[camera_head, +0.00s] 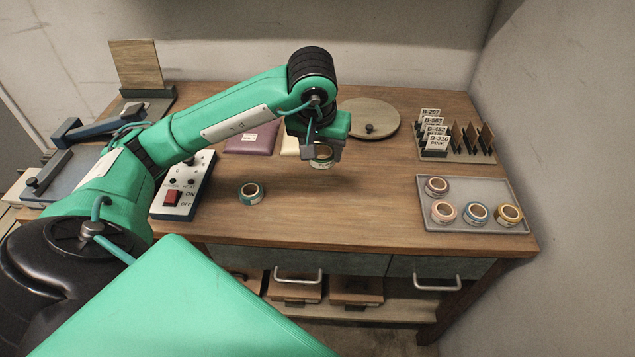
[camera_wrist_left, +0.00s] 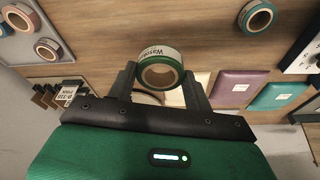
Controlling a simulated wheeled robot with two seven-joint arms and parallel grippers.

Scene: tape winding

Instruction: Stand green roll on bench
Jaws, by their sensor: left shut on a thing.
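My left gripper (camera_head: 322,153) is shut on a roll with a white label and a green rim, the green roll (camera_head: 323,162), above the middle of the bench (camera_head: 350,205). In the left wrist view the green roll (camera_wrist_left: 162,72) sits between the two fingers (camera_wrist_left: 160,90), with its round opening facing that camera. A gap seems to show between roll and wood, but exact height is hard to tell. A teal-rimmed roll (camera_head: 250,193) lies on the bench to the left and also shows in the wrist view (camera_wrist_left: 258,17). My right gripper is not in view.
A grey tray (camera_head: 470,184) at the right holds several rolls. A card rack (camera_head: 455,150) stands behind it. A round wooden disc (camera_head: 368,117), a purple packet (camera_head: 252,138) and a switch box (camera_head: 182,195) are on the bench. The bench front centre is clear.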

